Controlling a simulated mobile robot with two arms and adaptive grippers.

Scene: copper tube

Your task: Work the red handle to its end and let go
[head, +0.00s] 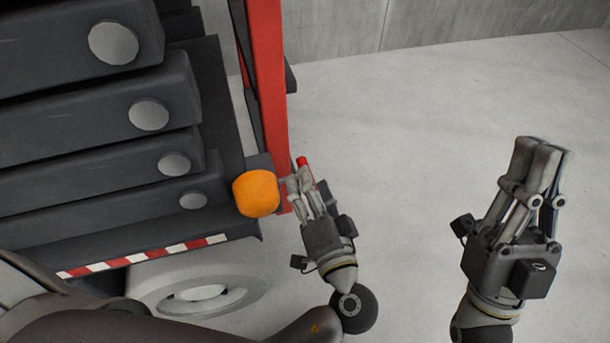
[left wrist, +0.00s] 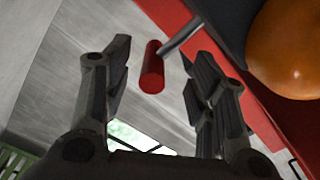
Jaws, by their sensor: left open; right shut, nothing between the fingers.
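The red handle (left wrist: 152,70) shows in the left wrist view as a short red cylinder on a metal rod (left wrist: 180,40). In the head view only a small red end of the handle (head: 302,161) shows past my left gripper (head: 300,182). In the left wrist view my left gripper (left wrist: 158,85) is open, with the handle in the gap between its fingers and a little beyond. I see no finger touching it. My right gripper (head: 540,145) is shut and empty, off to the right over the floor.
An orange rounded lamp (head: 256,193) sits close to the left of my left gripper. A red upright post (head: 268,90) stands behind it. Dark stacked beams with round grey ends (head: 150,115) and a wheel (head: 205,290) fill the left. Pale floor (head: 420,130) is clear between the grippers.

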